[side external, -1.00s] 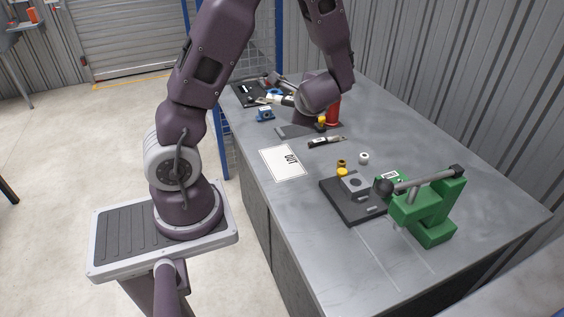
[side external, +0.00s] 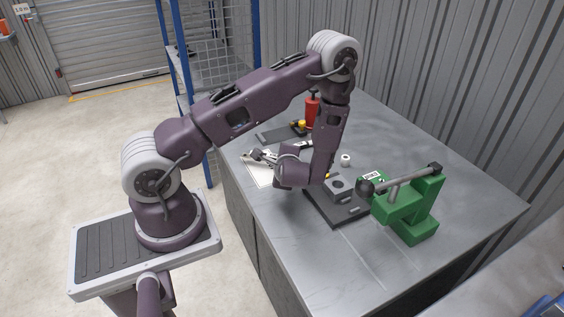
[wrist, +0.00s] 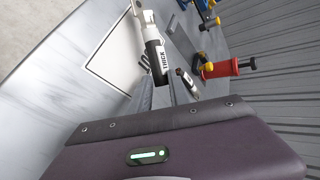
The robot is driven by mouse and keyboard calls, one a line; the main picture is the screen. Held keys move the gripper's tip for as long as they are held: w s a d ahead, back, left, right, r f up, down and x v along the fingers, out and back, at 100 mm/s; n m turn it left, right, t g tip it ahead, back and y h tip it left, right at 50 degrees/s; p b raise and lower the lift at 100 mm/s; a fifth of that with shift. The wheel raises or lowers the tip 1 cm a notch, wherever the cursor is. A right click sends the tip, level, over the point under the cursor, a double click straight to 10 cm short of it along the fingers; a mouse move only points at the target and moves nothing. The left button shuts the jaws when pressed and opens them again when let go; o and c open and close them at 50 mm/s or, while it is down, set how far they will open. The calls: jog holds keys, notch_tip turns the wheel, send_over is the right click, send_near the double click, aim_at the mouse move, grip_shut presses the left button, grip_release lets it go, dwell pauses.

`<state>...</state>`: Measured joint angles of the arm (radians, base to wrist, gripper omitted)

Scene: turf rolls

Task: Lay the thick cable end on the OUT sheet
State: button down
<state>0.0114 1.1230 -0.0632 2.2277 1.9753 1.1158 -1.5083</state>
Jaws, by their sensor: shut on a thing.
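The thick cable end, a black sleeve marked THICK (wrist: 156,58) with a pale end piece, is in the wrist view. My gripper (wrist: 160,80) is shut on it, with grey fingers at either side of the sleeve. In the side view my gripper (side external: 266,157) reaches left from the wrist over the OUT sheet. The white OUT sheet (side external: 262,176) lies flat on the bench, partly covered by my gripper and wrist; its outlined face (wrist: 112,58) shows beside the cable end in the wrist view. I cannot tell whether the cable end touches the sheet.
A black base with a grey block (side external: 338,187) and a green press (side external: 410,207) stand to the right. A white ring (side external: 345,160), a red cylinder (side external: 312,112) and a black-and-white tool (wrist: 187,83) are nearby. The near bench top is clear.

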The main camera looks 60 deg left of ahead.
jog(key=shift+f, duration=0.6)
jog(key=c, duration=1.2)
grip_release()
jog(key=shift+r, duration=0.2)
jog(key=r+v, duration=0.1)
jog(key=v, duration=1.1)
jog(key=s+d+r+n+g+h, duration=0.2)
jog(key=s+r+n+g+h, duration=0.3)
jog(key=s+r, duration=0.7)
jog(key=s+d+r+n+t+h, duration=0.1)
jog(key=d+r+n+t+h, duration=0.1)
jog(key=d+r+t+h, duration=0.3)
jog(key=d+r+t, duration=0.1)
jog(key=d+r, duration=0.3)
jog(key=d, duration=0.3)
jog(key=shift+s+r+t+h, duration=0.3)
jog(key=shift+s+t+h, duration=0.05)
jog(key=shift+t+h, duration=0.05)
